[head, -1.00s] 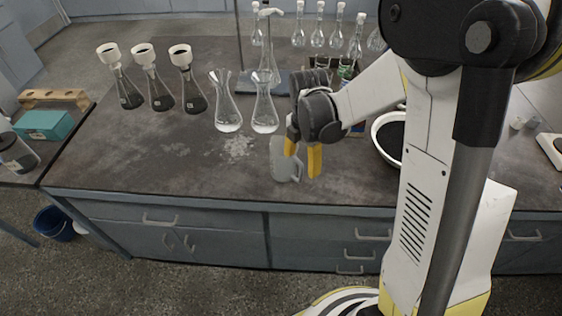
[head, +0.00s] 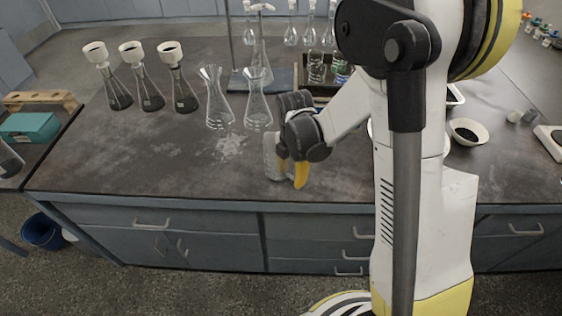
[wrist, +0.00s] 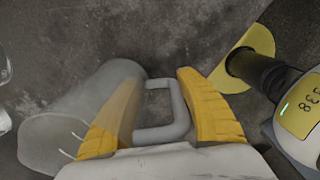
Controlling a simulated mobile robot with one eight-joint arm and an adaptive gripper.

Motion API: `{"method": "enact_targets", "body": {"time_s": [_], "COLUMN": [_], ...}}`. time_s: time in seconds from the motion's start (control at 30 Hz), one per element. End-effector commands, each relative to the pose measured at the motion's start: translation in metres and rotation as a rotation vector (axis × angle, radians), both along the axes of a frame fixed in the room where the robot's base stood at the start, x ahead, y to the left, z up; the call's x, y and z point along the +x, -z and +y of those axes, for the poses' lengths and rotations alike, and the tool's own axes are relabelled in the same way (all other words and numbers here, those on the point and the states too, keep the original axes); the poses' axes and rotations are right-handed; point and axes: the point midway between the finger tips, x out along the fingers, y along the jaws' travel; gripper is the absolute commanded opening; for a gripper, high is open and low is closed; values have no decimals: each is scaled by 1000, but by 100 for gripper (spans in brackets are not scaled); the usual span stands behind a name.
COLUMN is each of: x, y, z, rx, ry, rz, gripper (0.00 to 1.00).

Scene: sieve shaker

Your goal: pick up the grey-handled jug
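The grey-handled jug (head: 269,158) is clear and stands near the front edge of the bench. In the wrist view its see-through body (wrist: 75,110) lies to the left and its grey handle (wrist: 181,108) points toward the middle. My gripper (head: 292,175) is down at the jug's right side, its yellow fingers apart. In the wrist view my gripper (wrist: 160,108) has one finger on each side of the handle, with visible gaps. The left finger overlaps the jug's clear body; I cannot tell whether they touch.
Two empty clear flasks (head: 216,100) stand behind the jug. Several dark-filled flasks with white funnels (head: 183,92) stand further left. A white bowl (head: 468,131) sits to the right, beyond my arm. The bench front at left (head: 120,175) is clear.

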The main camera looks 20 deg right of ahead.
Motion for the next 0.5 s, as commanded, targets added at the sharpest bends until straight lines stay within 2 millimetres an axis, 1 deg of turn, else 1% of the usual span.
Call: {"method": "enact_targets", "body": {"time_s": [0.03,0.07,0.1,0.13,0.5], "x": [0,0,0,0,0], "y": [0,0,0,0,-2], "z": [0,0,0,0,0], "rx": [0,0,0,0,0], "ry": [0,0,0,0,0], "rz": [0,0,0,0,0], "gripper": [25,16,4,0,0]}}
